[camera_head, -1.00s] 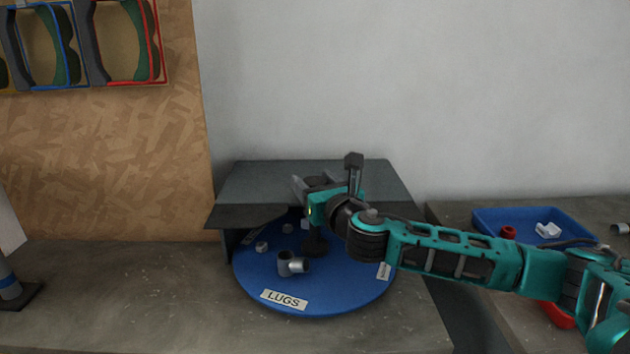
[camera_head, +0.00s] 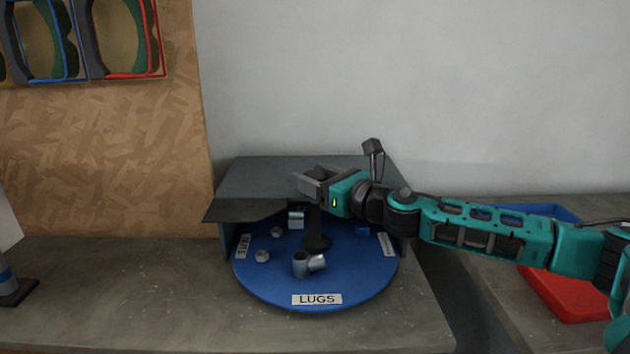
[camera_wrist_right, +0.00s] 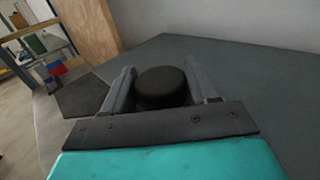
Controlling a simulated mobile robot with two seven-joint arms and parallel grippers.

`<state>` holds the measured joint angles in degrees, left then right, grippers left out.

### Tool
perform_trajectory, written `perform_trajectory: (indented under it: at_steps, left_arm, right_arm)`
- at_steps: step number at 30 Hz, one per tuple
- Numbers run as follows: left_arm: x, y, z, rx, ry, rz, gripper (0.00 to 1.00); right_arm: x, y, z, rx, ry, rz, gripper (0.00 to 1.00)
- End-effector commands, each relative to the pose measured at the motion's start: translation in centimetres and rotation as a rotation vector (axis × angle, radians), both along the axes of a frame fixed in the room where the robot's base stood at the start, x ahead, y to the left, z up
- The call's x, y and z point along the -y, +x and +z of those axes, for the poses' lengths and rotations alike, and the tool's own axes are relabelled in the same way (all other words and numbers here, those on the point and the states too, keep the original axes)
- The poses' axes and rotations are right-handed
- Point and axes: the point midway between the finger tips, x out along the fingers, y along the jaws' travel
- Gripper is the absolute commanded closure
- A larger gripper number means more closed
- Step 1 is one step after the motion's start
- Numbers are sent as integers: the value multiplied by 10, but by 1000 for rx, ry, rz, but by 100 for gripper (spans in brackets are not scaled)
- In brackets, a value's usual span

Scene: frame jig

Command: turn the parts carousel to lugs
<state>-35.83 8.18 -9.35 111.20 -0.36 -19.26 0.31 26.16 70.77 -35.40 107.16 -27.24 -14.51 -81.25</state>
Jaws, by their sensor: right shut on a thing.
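The blue parts carousel (camera_head: 350,286) sits on the bench under a grey cover (camera_head: 260,180). Silver pipe-like parts (camera_head: 308,263) lie behind that label. Other labels show at the disc's left and right edges. My right gripper (camera_head: 312,185) is above the disc's centre, shut on the carousel's black knob (camera_wrist_right: 162,86), which sits between both fingers in the right wrist view. The knob's dark post (camera_head: 316,235) stands below the gripper. My left gripper is not in view.
A blue tray (camera_head: 565,213), partly hidden by my right arm, and a red tray (camera_head: 560,295) are at the right. Frames hang on the board at upper left. The bench left of the carousel is mostly clear.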

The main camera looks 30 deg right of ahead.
Motion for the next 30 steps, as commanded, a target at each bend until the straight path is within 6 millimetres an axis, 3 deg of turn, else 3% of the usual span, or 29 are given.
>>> perform_trajectory:
  at_steps: [18, 19, 25, 30]
  left_arm:
    - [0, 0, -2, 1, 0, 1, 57]
    - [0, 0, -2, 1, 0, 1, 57]
    - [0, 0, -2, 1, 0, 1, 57]
    - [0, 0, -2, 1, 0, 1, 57]
  right_arm:
    - [0, 0, 0, -1, 1, 24, 96]
    - [-1, 0, 0, -1, 1, 24, 40]
    - [0, 0, 0, 0, 0, 23, 21]
    - [0, 0, 0, 0, 0, 22, 21]
